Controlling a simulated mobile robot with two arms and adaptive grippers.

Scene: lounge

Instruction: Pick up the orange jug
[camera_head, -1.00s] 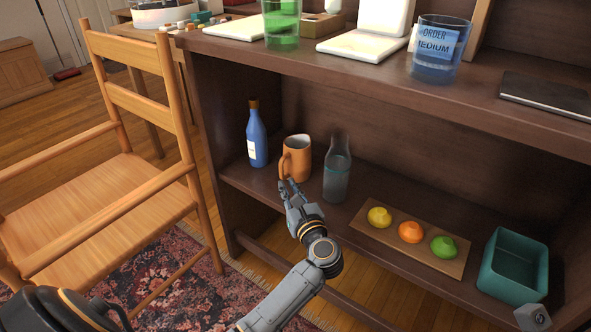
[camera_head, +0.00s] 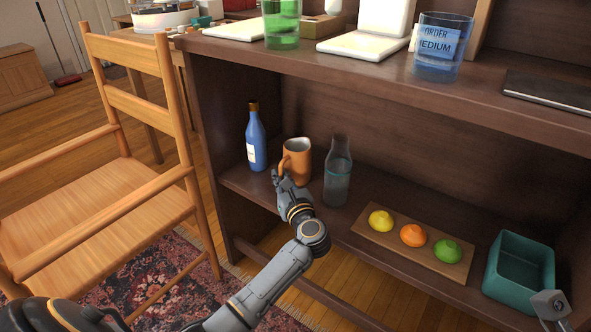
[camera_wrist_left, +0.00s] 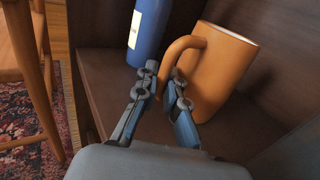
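The orange jug (camera_head: 298,162) stands on the lower shelf between a blue bottle and a clear bottle. Its handle faces left, toward my left gripper (camera_head: 281,175). In the left wrist view the jug (camera_wrist_left: 222,72) fills the upper right. The fingertips of the left gripper (camera_wrist_left: 164,75) lie on either side of the lower part of its handle. A small gap shows between the fingers, with the handle in it; whether they press on it cannot be told. The jug still rests on the shelf.
The blue bottle (camera_head: 256,140) stands close on the left, the clear bottle (camera_head: 338,172) close on the right. A wooden board (camera_head: 372,238) with fruit and a teal bin (camera_head: 519,271) are further right. The upper shelf (camera_head: 360,72) overhangs; a chair (camera_head: 103,200) stands left.

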